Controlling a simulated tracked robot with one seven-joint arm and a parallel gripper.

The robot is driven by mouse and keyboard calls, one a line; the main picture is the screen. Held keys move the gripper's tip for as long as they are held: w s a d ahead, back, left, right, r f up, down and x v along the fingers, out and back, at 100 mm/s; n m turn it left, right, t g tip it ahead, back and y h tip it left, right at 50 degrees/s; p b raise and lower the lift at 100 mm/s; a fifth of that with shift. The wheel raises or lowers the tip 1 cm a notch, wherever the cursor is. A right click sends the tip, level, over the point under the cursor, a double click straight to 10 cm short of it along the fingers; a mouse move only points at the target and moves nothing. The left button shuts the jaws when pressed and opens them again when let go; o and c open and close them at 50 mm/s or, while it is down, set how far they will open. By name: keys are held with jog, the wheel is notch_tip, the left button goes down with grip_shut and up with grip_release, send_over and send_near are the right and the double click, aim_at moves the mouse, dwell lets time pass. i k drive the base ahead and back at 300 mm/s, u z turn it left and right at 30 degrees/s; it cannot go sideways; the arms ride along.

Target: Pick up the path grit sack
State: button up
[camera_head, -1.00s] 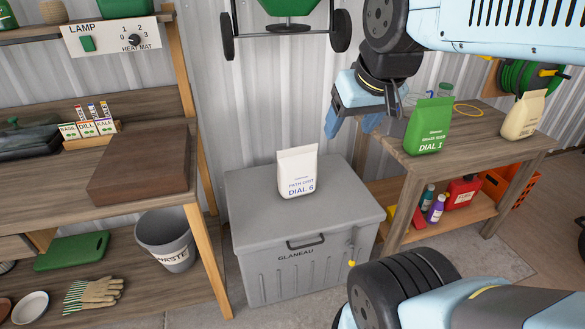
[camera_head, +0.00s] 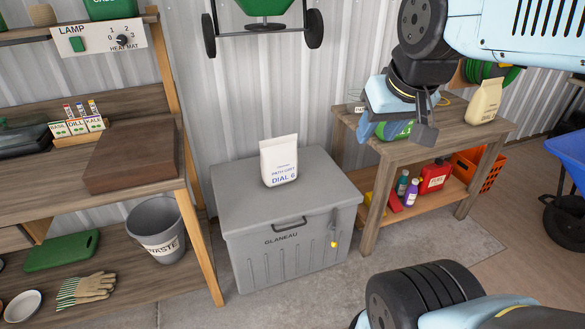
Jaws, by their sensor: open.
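The path grit sack (camera_head: 279,161) is a white bag with blue print and "DIAL" on it. It stands upright on the lid of a grey storage box (camera_head: 240,205) marked GLANEAU. My gripper (camera_head: 395,135) is open and empty, with its fingers pointing down. In the picture it is to the right of the sack and apart from it, in front of the right-hand workbench. It hides most of a green sack (camera_head: 397,130) on that bench.
A wooden bench (camera_head: 40,195) with a brown block (camera_head: 135,155) stands left of the box, a waste bin (camera_head: 158,232) below it. The right workbench (camera_head: 440,138) holds a cream sack (camera_head: 484,101). A green spreader (camera_head: 264,6) hangs above. Space over the lid around the sack is clear.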

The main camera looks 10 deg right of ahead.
aim_at(279, 155)
jog(key=z, duration=0.35)
jog(key=k, duration=0.85)
jog(key=z, duration=0.65)
jog(key=i, duration=2.4)
jog(key=u, duration=0.8)
jog(key=k, duration=0.85)
jog(key=u, duration=0.15)
jog(key=i, duration=0.85)
jog(key=z, duration=0.05)
